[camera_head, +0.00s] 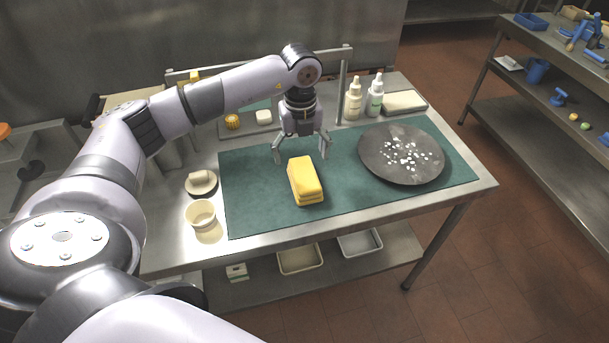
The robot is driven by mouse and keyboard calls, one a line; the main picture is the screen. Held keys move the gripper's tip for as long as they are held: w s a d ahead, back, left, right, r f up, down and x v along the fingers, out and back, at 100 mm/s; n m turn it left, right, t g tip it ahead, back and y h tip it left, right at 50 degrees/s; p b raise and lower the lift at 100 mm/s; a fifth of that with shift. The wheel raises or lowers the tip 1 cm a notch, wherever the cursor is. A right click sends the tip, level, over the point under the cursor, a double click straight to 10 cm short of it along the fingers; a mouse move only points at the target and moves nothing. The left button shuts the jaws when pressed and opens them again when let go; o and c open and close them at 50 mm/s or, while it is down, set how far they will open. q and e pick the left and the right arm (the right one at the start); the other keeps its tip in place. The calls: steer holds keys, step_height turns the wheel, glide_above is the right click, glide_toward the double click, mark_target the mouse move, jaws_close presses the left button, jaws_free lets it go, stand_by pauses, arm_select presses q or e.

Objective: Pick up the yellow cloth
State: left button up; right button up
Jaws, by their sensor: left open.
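The yellow cloth (304,180) is a folded, block-like bundle lying on the green mat (260,215) near the middle of the metal table. My left gripper (301,157) points down with its fingers spread, just behind the cloth as seen from the head. The gripper is open and holds nothing that I can see. I cannot tell whether a fingertip touches the cloth. My right gripper is not in view.
A dark round plate (372,164) with white bits lies on the mat's right side. Two white bottles (353,103) and a tray (422,109) stand behind. A cream cup (201,215) and a small dish (192,190) stand left. The mat's front is clear.

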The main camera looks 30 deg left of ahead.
mark_target(304, 173)
arm_select(q)
step_height(304, 173, down, 4)
steer(key=shift+r+p, duration=0.25)
steer(key=shift+p, duration=0.05)
steer(key=shift+d+f+p, duration=0.15)
steer(key=shift+f+p, duration=0.2)
steer(key=shift+f, duration=0.15)
steer(key=f, duration=0.1)
steer(key=f+p, duration=0.1)
steer(key=f, duration=0.1)
steer(key=shift+w+d+f, duration=0.15)
steer(key=shift+w+f, duration=0.1)
steer(key=shift+f, duration=0.5)
steer(key=c, duration=1.2)
